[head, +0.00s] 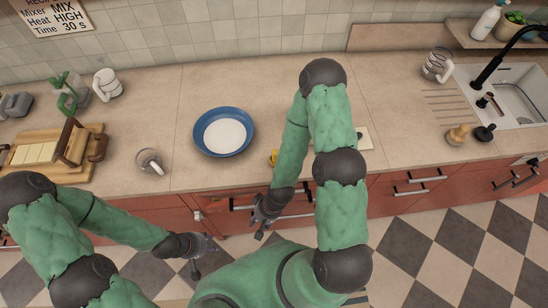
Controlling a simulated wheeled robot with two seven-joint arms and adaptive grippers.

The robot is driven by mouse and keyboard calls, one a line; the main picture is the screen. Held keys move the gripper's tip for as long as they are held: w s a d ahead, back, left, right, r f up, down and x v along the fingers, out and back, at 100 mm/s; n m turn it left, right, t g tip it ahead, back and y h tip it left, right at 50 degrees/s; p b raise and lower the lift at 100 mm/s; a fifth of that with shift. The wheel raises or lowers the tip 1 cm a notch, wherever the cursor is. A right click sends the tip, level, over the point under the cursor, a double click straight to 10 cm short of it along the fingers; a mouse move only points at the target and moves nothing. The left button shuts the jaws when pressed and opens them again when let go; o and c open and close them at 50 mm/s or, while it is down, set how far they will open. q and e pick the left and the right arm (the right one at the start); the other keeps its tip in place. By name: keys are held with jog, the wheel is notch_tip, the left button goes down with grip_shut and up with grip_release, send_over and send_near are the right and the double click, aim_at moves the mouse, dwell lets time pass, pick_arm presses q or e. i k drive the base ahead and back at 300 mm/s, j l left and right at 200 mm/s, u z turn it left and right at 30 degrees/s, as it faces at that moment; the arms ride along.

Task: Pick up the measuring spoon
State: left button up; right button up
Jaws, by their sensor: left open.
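No object is plainly recognisable as the measuring spoon. A small round grey cup-like thing with a pale handle (149,161) stands near the counter's front edge, left of the blue-rimmed plate; I cannot tell whether it is the spoon. A small yellow thing (273,157) right of the plate is partly hidden by my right arm. My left gripper (203,256) is open and empty, in front of the counter over the floor. My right gripper (262,222) is in front of the drawers, apart from the counter items; its jaw state is unclear.
A blue-rimmed plate (223,132) lies mid-counter. A wooden board (85,174) with a slicer and pale slices is at left, near a white mug (107,85). A sink (522,98), a clear mug (437,66) and two stoppers (458,135) are at right.

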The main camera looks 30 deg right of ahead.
aim_at(275, 156)
jog(key=z, duration=1.35)
